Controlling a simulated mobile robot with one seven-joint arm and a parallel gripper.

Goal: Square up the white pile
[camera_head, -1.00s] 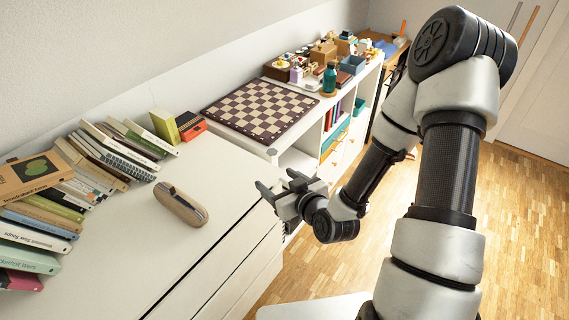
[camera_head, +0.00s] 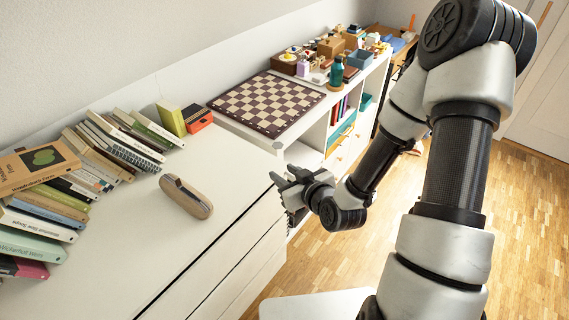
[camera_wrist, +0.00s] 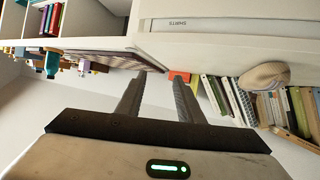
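My gripper (camera_head: 282,178) hangs just off the front edge of the white dresser (camera_head: 215,222), near its far end. In the wrist view my gripper (camera_wrist: 158,92) shows two dark fingers spread apart with nothing between them. That view is upside down and shows a pale drawer front with a label reading SHIRTS (camera_wrist: 177,24). Thin dark gaps part the drawers in the head view; none shows an open interior. I cannot make out a white pile for sure. Leaning books (camera_head: 125,140), some with white spines, lie on the dresser top.
A beige and dark oblong case (camera_head: 186,196) lies on the dresser top. A stack of books (camera_head: 40,205) is at the left. A chessboard (camera_head: 266,103) lies on the shelf unit beyond, with small boxes and a teal bottle (camera_head: 336,72). Wooden floor (camera_head: 525,210) is open at right.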

